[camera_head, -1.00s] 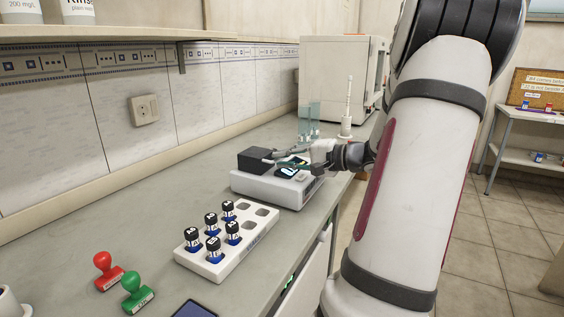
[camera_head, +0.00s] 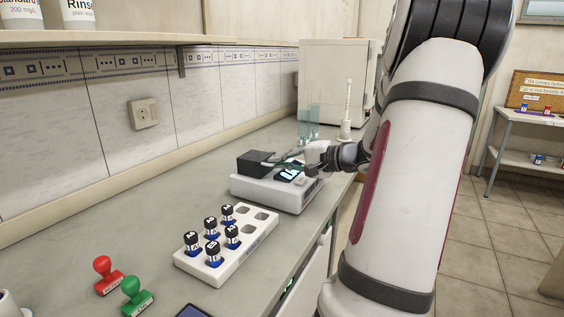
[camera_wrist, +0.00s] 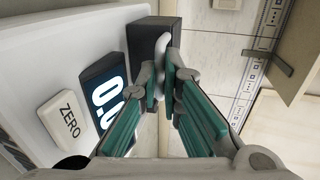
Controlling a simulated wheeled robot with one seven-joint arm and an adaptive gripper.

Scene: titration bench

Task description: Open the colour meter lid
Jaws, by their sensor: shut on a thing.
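The colour meter (camera_head: 262,188) is a white box on the bench with a lit display, which shows large in the wrist view (camera_wrist: 104,96). Its black lid (camera_head: 254,164) is the raised dark block at the left end, and it also shows in the wrist view (camera_wrist: 150,42). The lid looks down. The fingers partly hide this contact.
A white rack (camera_head: 228,262) with several black-capped vials stands in front of the meter. A red stamp (camera_head: 108,276) and a green stamp (camera_head: 136,296) are at the near left. Clear glassware (camera_head: 308,122) and a white stand (camera_head: 346,118) are behind the meter.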

